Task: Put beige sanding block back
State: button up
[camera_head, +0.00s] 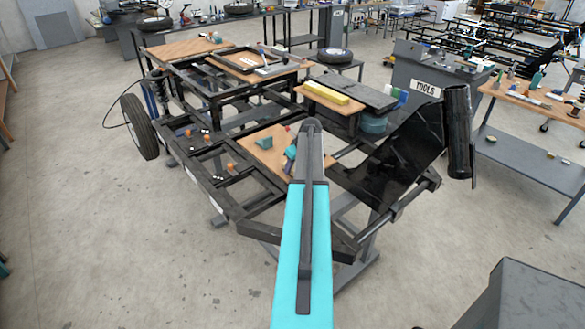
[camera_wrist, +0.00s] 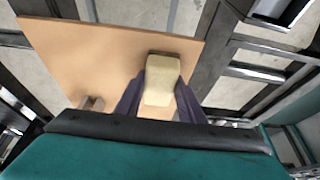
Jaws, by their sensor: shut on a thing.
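The beige sanding block (camera_wrist: 162,76) is between the two dark fingers of my gripper (camera_wrist: 161,88) in the wrist view. My gripper is shut on it. Below the block lies a light wooden board (camera_wrist: 90,62); I cannot tell whether the block touches it. In the head view my turquoise arm reaches over the black frame to the same wooden board (camera_head: 262,152). My gripper (camera_head: 290,154) is partly hidden there behind the arm, and the block cannot be made out.
A small brownish piece (camera_wrist: 92,103) stands on the board near its left part. Black frame bars (camera_head: 215,180) with small orange and white pieces surround the board. A yellow block (camera_head: 326,92) lies on another board behind. A grey TOOLS cabinet (camera_head: 425,88) stands at the right.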

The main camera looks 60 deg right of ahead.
jog(key=shift+f, duration=0.15)
jog(key=o, duration=1)
jog(key=shift+r, duration=0.25)
jog(key=b+v, duration=0.4)
jog(key=v, duration=0.8)
